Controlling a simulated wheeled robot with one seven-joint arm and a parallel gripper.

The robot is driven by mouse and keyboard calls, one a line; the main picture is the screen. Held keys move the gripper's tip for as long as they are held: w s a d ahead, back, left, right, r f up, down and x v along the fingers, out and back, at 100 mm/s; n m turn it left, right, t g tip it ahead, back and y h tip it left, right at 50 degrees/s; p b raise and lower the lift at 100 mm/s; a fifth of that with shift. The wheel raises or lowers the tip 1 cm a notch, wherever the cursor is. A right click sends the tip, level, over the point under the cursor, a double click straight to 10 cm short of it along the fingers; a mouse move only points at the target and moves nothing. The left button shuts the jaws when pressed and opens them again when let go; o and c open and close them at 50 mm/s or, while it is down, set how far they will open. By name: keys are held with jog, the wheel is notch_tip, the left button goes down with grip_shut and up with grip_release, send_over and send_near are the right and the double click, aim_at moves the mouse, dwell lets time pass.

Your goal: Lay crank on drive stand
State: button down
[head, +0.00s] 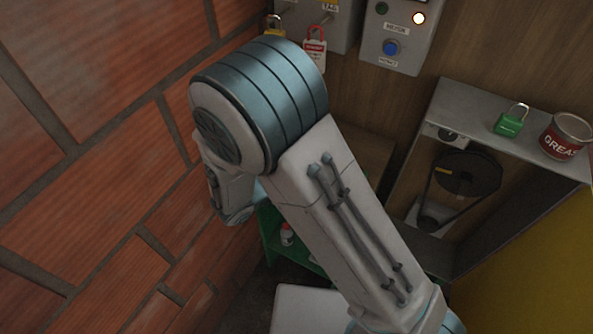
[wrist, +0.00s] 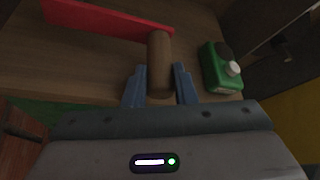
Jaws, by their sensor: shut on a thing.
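The crank shows in the wrist view as a red bar (wrist: 105,20) with a brown wooden handle (wrist: 159,62). My gripper (wrist: 158,84) is shut on the handle, with one blue finger on each side of it. The red bar extends to the upper left above a wooden surface; I cannot tell whether it touches it. In the head view my arm hides the gripper and the crank. A grey open-fronted stand (head: 487,100) at the right holds a black pulley (head: 467,174) with a belt; I cannot tell whether it is the drive stand.
A green padlock (head: 511,121) and a grease tin (head: 566,136) stand on the grey top. Control boxes (head: 397,35) and a red padlock (head: 315,50) are on the back wall. A brick wall (head: 90,190) is close at left.

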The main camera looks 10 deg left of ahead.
jog(key=shift+f, duration=0.5)
jog(key=c, duration=1.1)
grip_release()
jog(key=b+v, duration=0.2)
jog(key=v, duration=1.2)
jog(key=w+d+r+m+g, duration=0.15)
jog(key=d+m+g, duration=0.25)
jog(key=d+m, duration=0.4)
jog(key=d+r+m+g, duration=0.35)
jog(key=d+m, duration=0.25)
jog(key=d, duration=0.3)
jog(key=s+d+r+m+y, duration=0.2)
jog(key=d+m, duration=0.3)
jog(key=m, duration=0.5)
jog(key=s+d+r+m+y, duration=0.3)
jog(key=d+m+y, duration=0.2)
jog(key=m, duration=0.5)
jog(key=shift+d+m+y, duration=0.3)
jog(key=shift+d+m, duration=0.1)
jog(key=shift+d, duration=0.35)
